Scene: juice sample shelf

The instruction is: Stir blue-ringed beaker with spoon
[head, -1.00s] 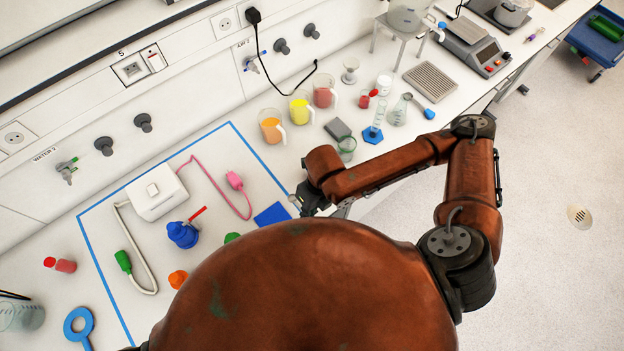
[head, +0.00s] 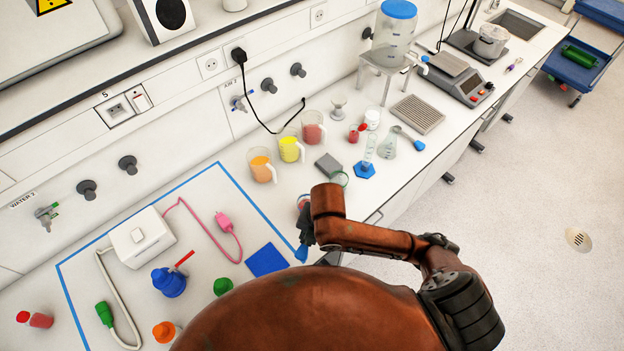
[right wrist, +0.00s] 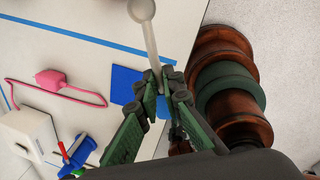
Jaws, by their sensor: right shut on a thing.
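My right gripper (right wrist: 165,85) is shut on the grey handle of a spoon (right wrist: 151,40). The spoon's rounded end points to the top of the right wrist view, away from the gripper. In the head view the right gripper (head: 304,236) is mostly hidden by its own arm, over the front of the bench; a blue tip shows just below it. I cannot make out a blue ring on any beaker. My left gripper is not in view.
Jugs with orange (head: 262,165), yellow (head: 290,146) and red (head: 313,128) contents stand along the bench. A green-rimmed glass (head: 340,179) and a grey block (head: 328,164) stand near the arm. A blue mat (head: 266,260) lies inside the blue tape outline.

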